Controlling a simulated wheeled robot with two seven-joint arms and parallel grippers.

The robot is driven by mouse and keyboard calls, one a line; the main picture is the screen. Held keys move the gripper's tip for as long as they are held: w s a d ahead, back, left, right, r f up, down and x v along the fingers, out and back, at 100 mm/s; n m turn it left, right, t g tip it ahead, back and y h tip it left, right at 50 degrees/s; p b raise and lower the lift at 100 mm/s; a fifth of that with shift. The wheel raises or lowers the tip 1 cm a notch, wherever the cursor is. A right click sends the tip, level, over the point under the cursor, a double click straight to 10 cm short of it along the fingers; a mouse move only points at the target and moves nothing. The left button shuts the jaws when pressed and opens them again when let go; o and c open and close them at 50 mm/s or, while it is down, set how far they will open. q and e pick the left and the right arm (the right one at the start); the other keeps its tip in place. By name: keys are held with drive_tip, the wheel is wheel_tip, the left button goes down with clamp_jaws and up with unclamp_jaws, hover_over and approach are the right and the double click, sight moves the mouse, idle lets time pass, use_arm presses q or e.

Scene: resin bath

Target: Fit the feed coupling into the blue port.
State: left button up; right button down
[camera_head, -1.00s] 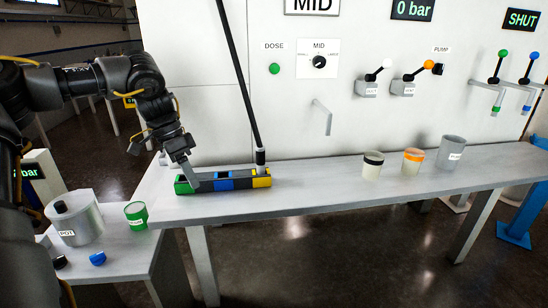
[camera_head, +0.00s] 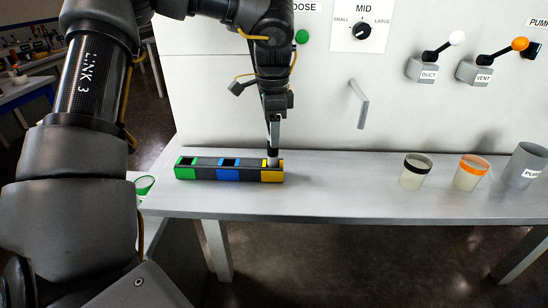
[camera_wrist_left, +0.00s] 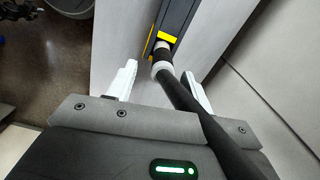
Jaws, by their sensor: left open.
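The port block (camera_head: 205,174) lies on the bench with a green, a blue and a yellow port. The blue port (camera_head: 229,174) shows an empty dark opening. The feed coupling (camera_head: 272,161) stands upright in the yellow port (camera_head: 272,175), on the dark hose; the coupling shows in the left wrist view (camera_wrist_left: 161,66) with a pale ring. My left gripper (camera_head: 273,133) is above the yellow port. In the left wrist view its pale fingers (camera_wrist_left: 160,82) are apart, one on each side of the coupling and hose, without visible grip. My right gripper is out of view.
A black-banded cup (camera_head: 415,173), an orange-banded cup (camera_head: 470,174) and a grey cup (camera_head: 524,166) stand on the bench (camera_head: 340,185) at the right. A spout (camera_head: 359,104) juts from the wall panel. The bench between block and cups is clear.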

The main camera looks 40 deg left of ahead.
sight(273, 152)
use_arm(q)
drive_tip(key=shift+w+a+f, duration=0.1)
drive_tip(key=shift+f, duration=0.85)
drive_tip(key=shift+f+p, duration=0.3)
drive_tip(key=shift+f, duration=0.05)
wheel_tip(273, 152, down, 4)
drive_tip(key=shift+a+f+p, duration=0.1)
drive_tip(key=shift+f+p, duration=0.1)
drive_tip(key=shift+p, duration=0.4)
clamp_jaws()
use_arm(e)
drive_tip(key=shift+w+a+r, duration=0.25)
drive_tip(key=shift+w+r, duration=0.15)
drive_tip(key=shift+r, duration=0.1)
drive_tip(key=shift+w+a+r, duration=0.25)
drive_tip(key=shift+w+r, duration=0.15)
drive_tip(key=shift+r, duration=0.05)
